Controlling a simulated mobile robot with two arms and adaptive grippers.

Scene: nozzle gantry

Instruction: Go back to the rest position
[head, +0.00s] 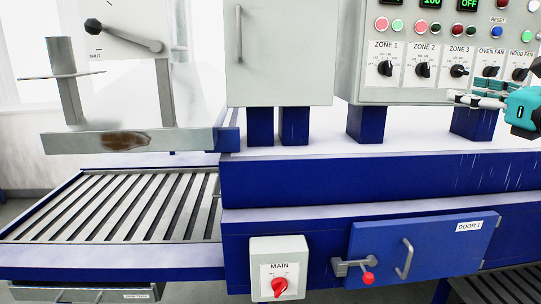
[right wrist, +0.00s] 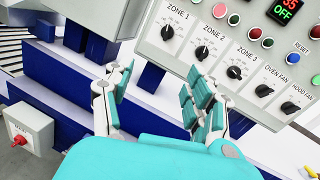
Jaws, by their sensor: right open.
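My right gripper (head: 478,100) shows at the right edge of the head view, in front of the lower right part of the control panel (head: 375,70). In the right wrist view its two fingers (right wrist: 160,100) are spread apart with nothing between them. Beyond the fingers are the panel's black knobs, among them the ZONE 1 knob (right wrist: 167,32) and the HOOD FAN knob (right wrist: 289,107). No contact between fingers and knobs can be made out. My left gripper is not in either view.
A blue machine body (head: 350,180) carries DOOR 1 (head: 440,245) with a red-knobbed latch (head: 368,279). A MAIN switch box (head: 277,250) stands out at the front. A slatted conveyor (head: 120,205) lies at left under a grey gantry plate (head: 170,140) with a lever (head: 130,40).

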